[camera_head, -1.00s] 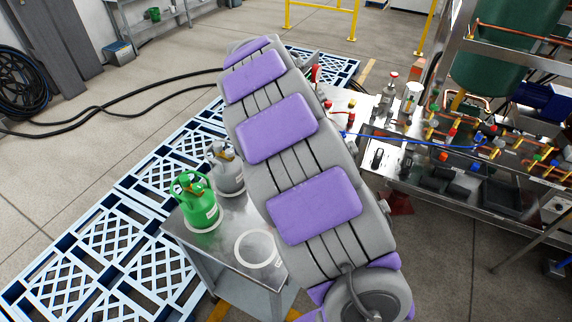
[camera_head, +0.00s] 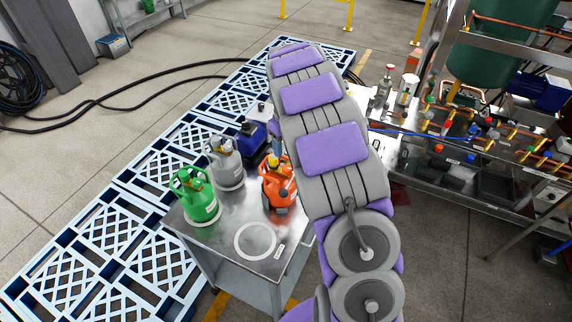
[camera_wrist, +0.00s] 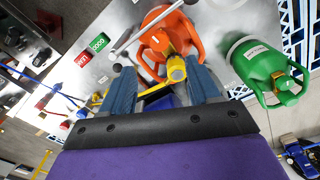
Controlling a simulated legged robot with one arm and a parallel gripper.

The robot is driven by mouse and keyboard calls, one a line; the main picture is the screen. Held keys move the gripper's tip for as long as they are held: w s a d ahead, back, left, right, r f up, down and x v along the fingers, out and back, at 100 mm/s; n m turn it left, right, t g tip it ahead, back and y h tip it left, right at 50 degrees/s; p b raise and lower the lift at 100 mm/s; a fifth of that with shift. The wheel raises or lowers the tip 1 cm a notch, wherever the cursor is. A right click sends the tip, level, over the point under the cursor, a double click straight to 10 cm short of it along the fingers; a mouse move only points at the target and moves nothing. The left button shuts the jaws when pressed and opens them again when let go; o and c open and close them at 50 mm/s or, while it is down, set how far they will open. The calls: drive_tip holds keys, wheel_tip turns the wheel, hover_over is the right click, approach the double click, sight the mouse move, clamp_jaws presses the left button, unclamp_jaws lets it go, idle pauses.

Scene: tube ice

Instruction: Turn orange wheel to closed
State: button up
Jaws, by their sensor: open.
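An orange canister (camera_head: 278,188) stands on the small metal cart (camera_head: 205,238) in the head view. I cannot make out a separate orange wheel on it. In the wrist view, orange handled bodywork (camera_wrist: 155,48) lies just beyond my gripper (camera_wrist: 164,74). A yellow round fitting (camera_wrist: 176,70) shows between its two blue fingers, nearer the right one. The fingers are apart and nothing is held. I cannot tell whether the fitting touches a finger. A red label (camera_wrist: 82,60) and a green label (camera_wrist: 99,43) lie left of the orange piece. In the head view my arm hides the gripper.
A green canister (camera_head: 198,203) and a grey canister (camera_head: 225,165) stand on the cart near the orange one. A blue device (camera_head: 252,140) is behind them. A workbench (camera_head: 425,172) with copper pipes and valves is at the right. Pallets (camera_head: 120,240) lie left of the cart.

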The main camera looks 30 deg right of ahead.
sight(287, 167)
wheel_tip(287, 167, down, 10)
drive_tip(key=shift+d+r, duration=0.1)
drive_tip(key=shift+r, duration=0.15)
